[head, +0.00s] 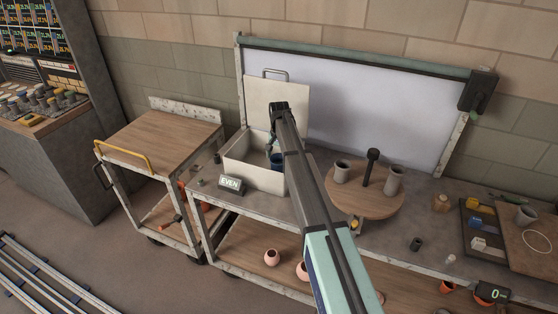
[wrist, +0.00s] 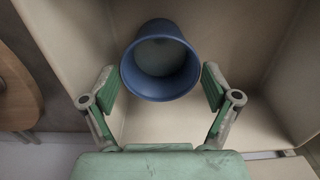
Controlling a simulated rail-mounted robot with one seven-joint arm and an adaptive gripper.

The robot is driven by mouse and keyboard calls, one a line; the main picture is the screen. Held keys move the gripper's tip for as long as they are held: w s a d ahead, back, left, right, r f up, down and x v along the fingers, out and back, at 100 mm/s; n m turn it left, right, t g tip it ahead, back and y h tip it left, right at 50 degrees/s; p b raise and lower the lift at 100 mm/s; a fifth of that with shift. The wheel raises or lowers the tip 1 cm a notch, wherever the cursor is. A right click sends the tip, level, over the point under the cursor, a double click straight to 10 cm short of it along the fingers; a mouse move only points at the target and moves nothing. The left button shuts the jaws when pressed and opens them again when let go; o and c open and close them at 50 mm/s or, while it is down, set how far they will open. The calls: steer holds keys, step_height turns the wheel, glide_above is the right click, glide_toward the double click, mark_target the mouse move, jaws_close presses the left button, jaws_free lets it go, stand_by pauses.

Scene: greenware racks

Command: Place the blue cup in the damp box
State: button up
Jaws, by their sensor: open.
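The blue cup (wrist: 160,62) is inside the cream damp box (head: 240,175), near its right side in the head view (head: 277,161). In the wrist view I look into its open mouth, with the box's pale walls and floor (wrist: 150,125) around it. My gripper (wrist: 161,88) is open, one green finger at each side of the cup's near part, with small gaps showing. In the head view my gripper (head: 272,138) is over the box, partly hidden by my arm. The box's lid (head: 275,103) stands raised at the back. The cup's base is hidden.
A sign reading EVEN (head: 230,183) stands before the box. To the right, a round wooden turntable (head: 365,202) carries grey cups (head: 393,180) and a dark upright post (head: 372,165). A wooden-topped cart (head: 160,140) stands left.

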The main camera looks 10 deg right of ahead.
step_height(320, 180, up, 11)
steer(key=b, duration=0.3)
stand_by(0.4)
